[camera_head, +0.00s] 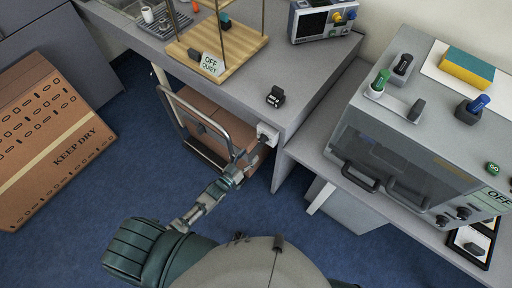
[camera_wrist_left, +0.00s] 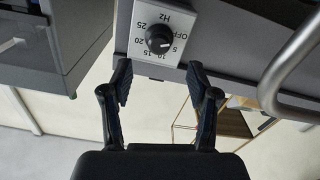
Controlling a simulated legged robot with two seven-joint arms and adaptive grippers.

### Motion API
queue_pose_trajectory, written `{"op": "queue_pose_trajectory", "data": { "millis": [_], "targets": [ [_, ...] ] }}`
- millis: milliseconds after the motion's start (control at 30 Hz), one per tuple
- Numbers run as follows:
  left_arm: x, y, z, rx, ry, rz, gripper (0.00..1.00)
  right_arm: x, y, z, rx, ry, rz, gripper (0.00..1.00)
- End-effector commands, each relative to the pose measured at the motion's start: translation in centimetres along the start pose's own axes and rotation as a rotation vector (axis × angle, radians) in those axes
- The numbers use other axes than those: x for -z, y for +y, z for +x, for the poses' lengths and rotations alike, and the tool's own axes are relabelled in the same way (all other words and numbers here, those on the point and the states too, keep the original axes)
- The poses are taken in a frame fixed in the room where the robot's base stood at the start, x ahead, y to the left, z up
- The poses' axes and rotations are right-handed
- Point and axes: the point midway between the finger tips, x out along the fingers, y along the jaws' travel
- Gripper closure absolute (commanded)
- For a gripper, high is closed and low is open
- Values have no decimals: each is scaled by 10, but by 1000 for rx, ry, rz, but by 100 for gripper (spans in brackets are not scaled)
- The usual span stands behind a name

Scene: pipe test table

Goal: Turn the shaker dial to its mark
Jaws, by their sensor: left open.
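The shaker dial (camera_head: 267,135) is a black knob on a white plate at the table's front corner in the head view. The left wrist view shows the knob (camera_wrist_left: 160,40) close up, with OFF, 5, 10, 15, 20, 25 and Hz printed around it. Its white pointer line points right in that view, toward the OFF and 5 side. My left gripper (camera_wrist_left: 159,70) is open, its two dark fingers just short of the knob and either side of its line, with nothing between them. In the head view my left gripper (camera_head: 248,157) is beside the dial. My right gripper is not in view.
A curved metal handle (camera_head: 200,112) of a cart stands left of the dial; a metal bar (camera_wrist_left: 285,75) shows close at right in the left wrist view. A lidded machine (camera_head: 410,150) stands on the right bench. A cardboard box (camera_head: 50,135) lies at left. Blue floor is clear between.

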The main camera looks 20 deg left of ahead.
Motion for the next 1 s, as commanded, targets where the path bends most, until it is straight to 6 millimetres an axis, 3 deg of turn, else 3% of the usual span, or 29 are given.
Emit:
{"op": "queue_pose_trajectory", "data": {
  "millis": [100,233,867,967,1000],
  "targets": [
    [-1,0,-20,1,-2,-1,40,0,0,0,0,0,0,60],
    [-1,-1,-32,1,-3,-1,40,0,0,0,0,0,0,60],
    [-2,-1,-35,2,-3,-1,40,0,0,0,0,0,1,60],
    [-16,-5,-38,20,-38,4,40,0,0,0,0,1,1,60],
    [-29,-9,-42,38,-72,9,40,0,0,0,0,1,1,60]
  ]
}}
